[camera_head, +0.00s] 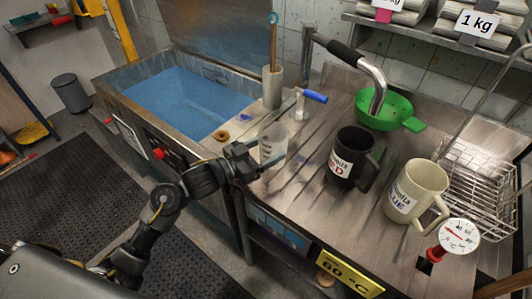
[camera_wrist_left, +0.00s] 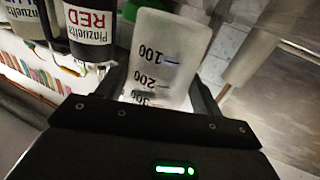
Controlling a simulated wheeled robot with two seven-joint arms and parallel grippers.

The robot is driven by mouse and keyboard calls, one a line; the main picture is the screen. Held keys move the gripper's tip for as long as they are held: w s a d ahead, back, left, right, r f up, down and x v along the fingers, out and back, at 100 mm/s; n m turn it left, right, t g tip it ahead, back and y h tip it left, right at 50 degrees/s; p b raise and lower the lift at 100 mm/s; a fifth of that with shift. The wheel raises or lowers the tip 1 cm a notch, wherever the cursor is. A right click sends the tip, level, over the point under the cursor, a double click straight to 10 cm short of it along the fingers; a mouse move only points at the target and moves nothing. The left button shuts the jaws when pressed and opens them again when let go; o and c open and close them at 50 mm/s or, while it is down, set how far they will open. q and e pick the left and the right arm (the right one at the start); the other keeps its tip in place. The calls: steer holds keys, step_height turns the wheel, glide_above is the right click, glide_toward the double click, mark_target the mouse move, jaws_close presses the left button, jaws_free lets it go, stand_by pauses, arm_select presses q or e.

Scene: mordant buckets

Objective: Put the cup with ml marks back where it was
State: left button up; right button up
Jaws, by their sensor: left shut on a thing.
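The cup with ml marks (camera_head: 274,140) is a clear, frosted beaker at the left part of the steel worktop (camera_head: 303,195). In the left wrist view the cup (camera_wrist_left: 172,48) shows its 100, 200 and 300 marks between the fingers. My left gripper (camera_head: 256,158) is shut on the cup from its near left side. The cup looks about upright in the head view. I cannot tell whether its base touches the worktop. My right gripper is not in view.
A black mug labelled RED (camera_head: 342,170) and a cream mug labelled BLUE (camera_head: 403,192) stand to the right. A green strainer (camera_head: 398,108), a blue-handled tap (camera_head: 312,96), a brown ring (camera_head: 221,135) and a tub of blue liquid (camera_head: 180,95) are nearby.

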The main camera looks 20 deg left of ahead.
arm_select(q)
steer(key=shift+f, duration=0.85)
steer(key=shift+f, duration=0.1)
steer(key=o, duration=1.2)
steer(key=shift+o, duration=0.2)
steer(key=b+v, duration=0.1)
steer(key=v, duration=1.1)
steer(key=shift+b, duration=0.35)
steer(key=shift+s, duration=0.15)
